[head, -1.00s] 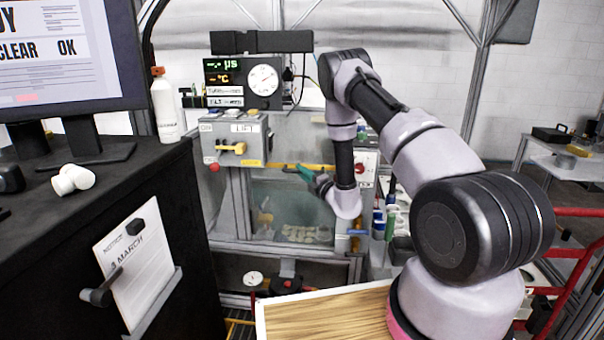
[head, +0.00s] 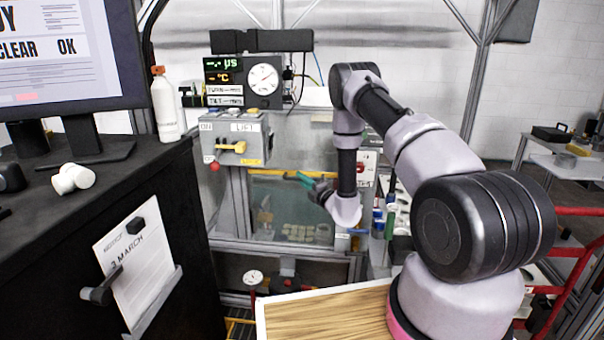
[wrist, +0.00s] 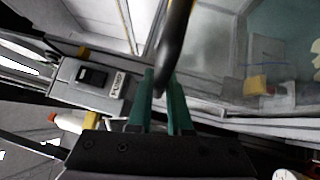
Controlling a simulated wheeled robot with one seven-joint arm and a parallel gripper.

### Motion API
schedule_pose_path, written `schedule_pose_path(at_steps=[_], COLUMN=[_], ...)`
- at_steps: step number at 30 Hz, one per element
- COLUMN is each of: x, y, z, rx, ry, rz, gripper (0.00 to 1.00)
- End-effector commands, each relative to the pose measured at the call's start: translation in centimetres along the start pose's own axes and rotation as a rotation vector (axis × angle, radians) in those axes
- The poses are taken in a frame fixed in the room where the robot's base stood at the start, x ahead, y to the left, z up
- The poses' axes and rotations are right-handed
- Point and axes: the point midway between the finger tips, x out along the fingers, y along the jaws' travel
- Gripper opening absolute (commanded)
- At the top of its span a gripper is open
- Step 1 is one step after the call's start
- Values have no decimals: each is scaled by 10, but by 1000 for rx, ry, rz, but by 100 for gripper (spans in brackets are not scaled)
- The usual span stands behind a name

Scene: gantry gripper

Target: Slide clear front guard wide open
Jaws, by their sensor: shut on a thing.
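The clear front guard (head: 282,207) covers the front of the grey machine in the head view, with a yellow strip (head: 268,171) along its top. Pale round parts (head: 303,232) show behind it. My gripper (head: 302,179), with green fingers, is at the guard's upper edge. In the wrist view my gripper (wrist: 166,95) is shut on a dark bar (wrist: 172,45) with a yellow edge, which appears to be the guard's handle. The exact contact is partly hidden by the fingers. The clear panel also shows in the wrist view (wrist: 215,50).
A control box (head: 240,142) with a yellow lever and a readout unit (head: 243,82) stand above the guard. A black cabinet with a monitor (head: 70,50) is at left. A wooden board (head: 325,315) lies in front. Bottles and a red-buttoned panel stand right of the guard.

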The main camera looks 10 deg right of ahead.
Motion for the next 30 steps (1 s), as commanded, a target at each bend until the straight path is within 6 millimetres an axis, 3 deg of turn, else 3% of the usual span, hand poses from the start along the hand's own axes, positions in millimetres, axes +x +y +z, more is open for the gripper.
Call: schedule_pose_path(at_steps=[18,24,30], x=[-31,-36,-40], y=[-202,-248,-274], z=[-26,-32,-36], rx=[1,0,0], ry=[-4,-2,-1], rz=[-6,-5,-5], gripper=[0,0,0])
